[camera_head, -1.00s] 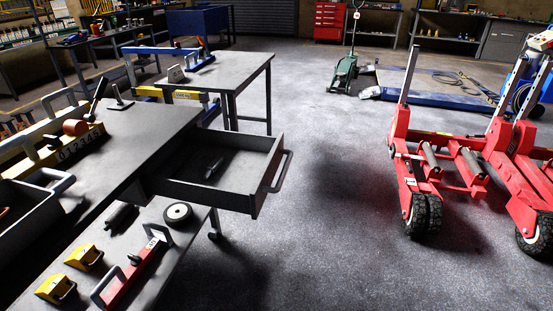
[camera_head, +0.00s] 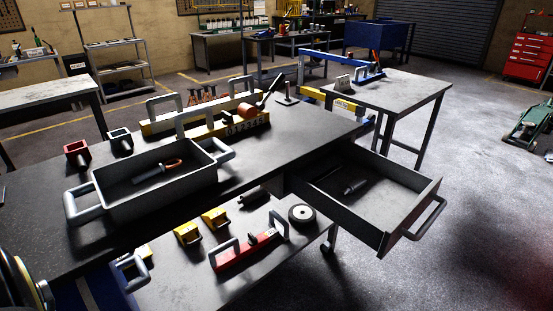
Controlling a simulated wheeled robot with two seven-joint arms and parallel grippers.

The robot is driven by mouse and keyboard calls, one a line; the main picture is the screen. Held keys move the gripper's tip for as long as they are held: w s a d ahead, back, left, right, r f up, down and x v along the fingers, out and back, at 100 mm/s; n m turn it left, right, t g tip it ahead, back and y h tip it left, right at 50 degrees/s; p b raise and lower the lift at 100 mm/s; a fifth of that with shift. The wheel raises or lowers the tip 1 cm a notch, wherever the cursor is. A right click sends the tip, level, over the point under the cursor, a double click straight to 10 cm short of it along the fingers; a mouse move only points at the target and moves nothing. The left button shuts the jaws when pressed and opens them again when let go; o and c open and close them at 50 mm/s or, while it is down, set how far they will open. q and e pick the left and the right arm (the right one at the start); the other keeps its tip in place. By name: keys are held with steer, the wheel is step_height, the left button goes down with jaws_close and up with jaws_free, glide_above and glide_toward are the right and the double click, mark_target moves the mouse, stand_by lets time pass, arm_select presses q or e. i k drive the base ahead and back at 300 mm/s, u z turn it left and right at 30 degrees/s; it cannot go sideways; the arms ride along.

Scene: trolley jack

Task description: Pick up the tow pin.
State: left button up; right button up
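I cannot tell for sure which thing is the tow pin. A small grey pin with a T-shaped top (camera_head: 287,93) stands upright near the far edge of the dark workbench (camera_head: 325,124). A dark, short rod-like piece (camera_head: 355,187) lies in the open drawer (camera_head: 412,185) at the bench's right end; it is too dark to name. Neither of my grippers shows in the head view.
A grey bin (camera_head: 200,182) holding an orange-handled tool stands on the bench. A yellow numbered rack (camera_head: 232,129) is behind it. The lower shelf carries a red handled bar (camera_head: 247,251), yellow blocks (camera_head: 187,233) and a wheel (camera_head: 302,214).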

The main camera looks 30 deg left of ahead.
mark_target(161, 168)
steer(key=u, duration=1)
steer(key=i, duration=0.4)
steer(key=u, duration=0.1)
